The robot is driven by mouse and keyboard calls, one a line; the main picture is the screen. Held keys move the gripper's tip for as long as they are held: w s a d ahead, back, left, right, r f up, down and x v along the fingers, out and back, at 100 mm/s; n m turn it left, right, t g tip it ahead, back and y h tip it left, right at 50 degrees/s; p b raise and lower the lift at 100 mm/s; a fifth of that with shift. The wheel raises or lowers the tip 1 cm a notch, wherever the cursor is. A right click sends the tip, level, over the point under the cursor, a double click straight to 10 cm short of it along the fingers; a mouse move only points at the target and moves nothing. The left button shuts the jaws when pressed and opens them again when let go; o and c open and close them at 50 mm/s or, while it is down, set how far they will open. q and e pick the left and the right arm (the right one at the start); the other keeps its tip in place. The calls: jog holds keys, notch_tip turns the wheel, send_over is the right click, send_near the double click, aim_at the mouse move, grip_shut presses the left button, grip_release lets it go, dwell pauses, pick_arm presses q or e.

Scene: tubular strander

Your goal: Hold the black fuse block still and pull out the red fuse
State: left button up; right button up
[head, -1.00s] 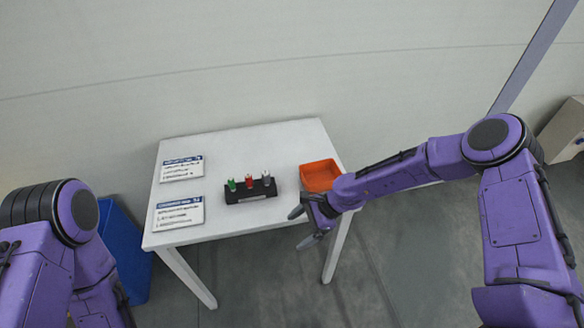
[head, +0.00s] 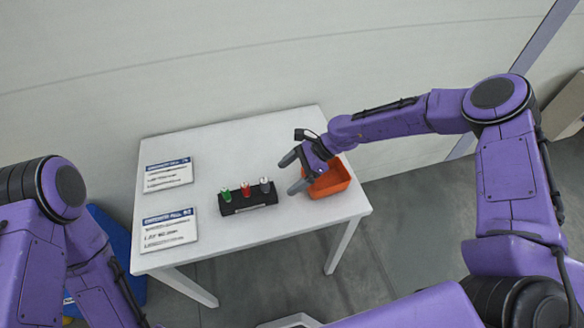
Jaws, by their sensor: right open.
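The black fuse block (head: 235,203) lies on the white table (head: 272,141). Three fuses stand upright in it: a green fuse (head: 226,195) at the left, the red fuse (head: 246,190) in the middle and a grey-white fuse (head: 264,185) at the right. My right gripper (head: 289,174) is open and empty, to the right of the block and apart from it, beside the orange tray. Its fingers point left toward the block. My left gripper is out of view; only my left arm shows at the lower left.
An orange tray (head: 333,190) sits at the table's right side, partly hidden by my right gripper. Two printed cards, an upper one (head: 168,180) and a lower one (head: 167,238), lie at the left. A blue bin (head: 118,236) stands on the floor left of the table.

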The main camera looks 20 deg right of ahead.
aim_at(272, 192)
jog(key=b+x, duration=0.4)
jog(key=x, duration=0.3)
jog(key=shift+f, duration=0.1)
jog(key=shift+a+f, duration=0.2)
jog(key=shift+a, duration=0.2)
jog(key=shift+s, duration=0.1)
jog(key=c, duration=1.2)
jog(key=shift+s+d+f, duration=0.1)
jog(key=shift+c, duration=0.2)
